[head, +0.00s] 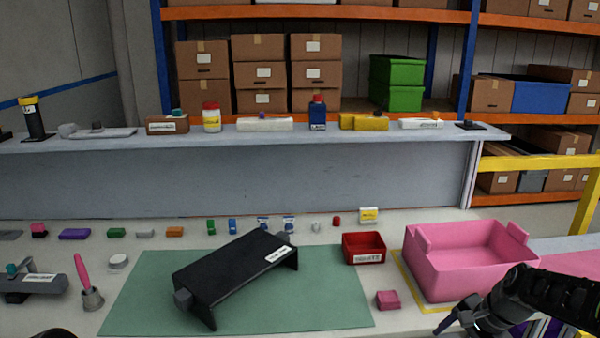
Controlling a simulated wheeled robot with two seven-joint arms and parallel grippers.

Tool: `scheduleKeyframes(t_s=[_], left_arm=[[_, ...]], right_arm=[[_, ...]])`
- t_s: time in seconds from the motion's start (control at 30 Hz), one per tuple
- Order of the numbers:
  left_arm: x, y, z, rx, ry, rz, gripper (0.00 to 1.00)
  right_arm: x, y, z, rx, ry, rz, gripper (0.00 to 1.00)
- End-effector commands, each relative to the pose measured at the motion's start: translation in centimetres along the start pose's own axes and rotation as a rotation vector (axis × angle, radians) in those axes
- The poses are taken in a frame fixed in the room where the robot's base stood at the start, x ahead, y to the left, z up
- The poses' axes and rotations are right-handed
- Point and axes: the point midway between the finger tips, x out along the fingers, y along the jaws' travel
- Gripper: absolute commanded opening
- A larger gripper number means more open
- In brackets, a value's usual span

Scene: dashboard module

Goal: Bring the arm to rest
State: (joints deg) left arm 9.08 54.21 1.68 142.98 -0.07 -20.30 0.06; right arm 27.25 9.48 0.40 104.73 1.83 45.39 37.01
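My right arm comes in from the right edge, and its gripper (456,321) is low at the front, just in front of the pink bin (470,285). One dark finger points left and down; the other finger is not clear, so its opening cannot be told. I see nothing held in it. A black dashboard module (235,270) with a white label lies tilted on the green mat (135,315). A dark rounded shape at the bottom left edge may be part of my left arm; no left gripper shows.
A red labelled box (363,248) and a small pink block (388,300) are left of the bin. Several small coloured parts line the table's back. A pink tool in a grey holder (92,298) stands left. A raised shelf (300,133) runs behind. The mat's right part is clear.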

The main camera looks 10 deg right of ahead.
Motion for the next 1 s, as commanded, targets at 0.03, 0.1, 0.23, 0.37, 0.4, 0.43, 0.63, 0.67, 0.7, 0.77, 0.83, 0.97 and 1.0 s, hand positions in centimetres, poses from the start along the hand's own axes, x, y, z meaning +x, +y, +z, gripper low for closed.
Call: scheduleKeyframes(t_s=[0.03, 0.1, 0.23, 0.37, 0.4, 0.43, 0.63, 0.67, 0.7, 0.77, 0.83, 0.97, 1.0], left_arm=[[0.0, 0.0, 0.0, 0.000, 0.000, 0.000, 0.33], [0.0, 0.0, 0.0, 0.000, 0.000, 0.000, 0.33], [0.0, 0.0, 0.0, 0.000, 0.000, 0.000, 0.33], [0.0, 0.0, 0.0, 0.000, 0.000, 0.000, 0.33], [0.0, 0.0, 0.0, 0.000, 0.000, 0.000, 0.33], [0.0, 0.0, 0.0, 0.000, 0.000, 0.000, 0.33], [0.0, 0.0, 0.0, 0.000, 0.000, 0.000, 0.33], [0.0, 0.0, 0.0, 0.000, 0.000, 0.000, 0.33], [0.0, 0.0, 0.0, 0.000, 0.000, 0.000, 0.33], [0.0, 0.0, 0.0, 0.000, 0.000, 0.000, 0.33], [0.0, 0.0, 0.0, 0.000, 0.000, 0.000, 0.33], [0.0, 0.0, 0.0, 0.000, 0.000, 0.000, 0.33], [0.0, 0.0, 0.0, 0.000, 0.000, 0.000, 0.33]], right_arm=[[2.2, 0.0, 0.5, -0.061, 0.011, -0.009, 0.66], [5.7, 0.0, 1.5, -0.166, 0.034, -0.026, 0.66], [14.2, 1.2, 6.4, -0.419, 0.056, -0.048, 0.66], [21.0, 4.3, 14.2, -0.659, 0.034, -0.056, 0.66], [22.5, 5.7, 16.8, -0.720, 0.016, -0.056, 0.66], [23.5, 6.8, 18.8, -0.762, -0.002, -0.054, 0.66], [26.2, 14.8, 30.0, -0.915, -0.172, -0.016, 0.66], [26.2, 15.9, 31.2, -0.923, -0.202, -0.005, 0.66], [26.3, 17.1, 32.6, -0.935, -0.238, 0.008, 0.66], [26.3, 18.5, 34.1, -0.949, -0.280, 0.024, 0.66], [26.4, 19.5, 35.4, -0.964, -0.311, 0.036, 0.66], [26.5, 19.8, 36.1, -0.979, -0.326, 0.039, 0.66], [26.5, 19.8, 36.0, -0.979, -0.325, 0.039, 0.66]])
